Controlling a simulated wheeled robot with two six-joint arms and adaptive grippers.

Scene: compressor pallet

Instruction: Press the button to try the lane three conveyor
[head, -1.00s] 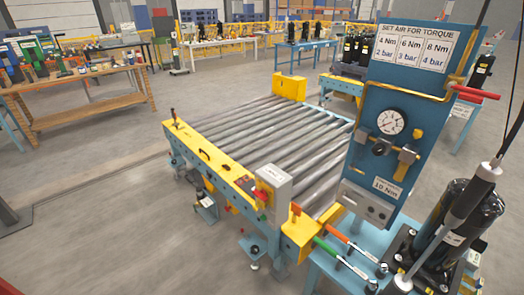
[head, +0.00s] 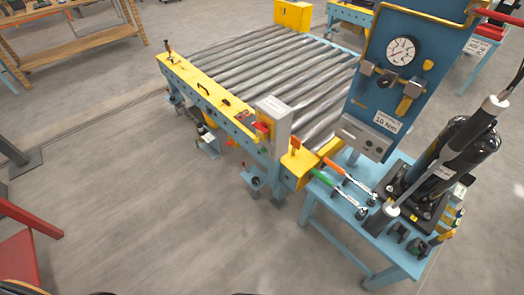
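The roller conveyor (head: 262,70) stands in the upper middle of the head view, with grey rollers in a blue and yellow frame. A grey control box (head: 273,116) is fixed at its near right corner. A red part (head: 262,128) shows on the left side of the box; I cannot tell whether it is the button. Small red and dark controls (head: 243,117) sit on the yellow rail beside it. The lane number is not readable. Neither of my grippers is in view.
A blue table (head: 340,205) at right carries torque wrenches (head: 337,192), a black compressor unit (head: 445,170) and a gauge panel (head: 405,60). A wooden bench (head: 80,50) is at upper left, a red object (head: 25,245) at lower left. The floor (head: 150,210) before the conveyor is clear.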

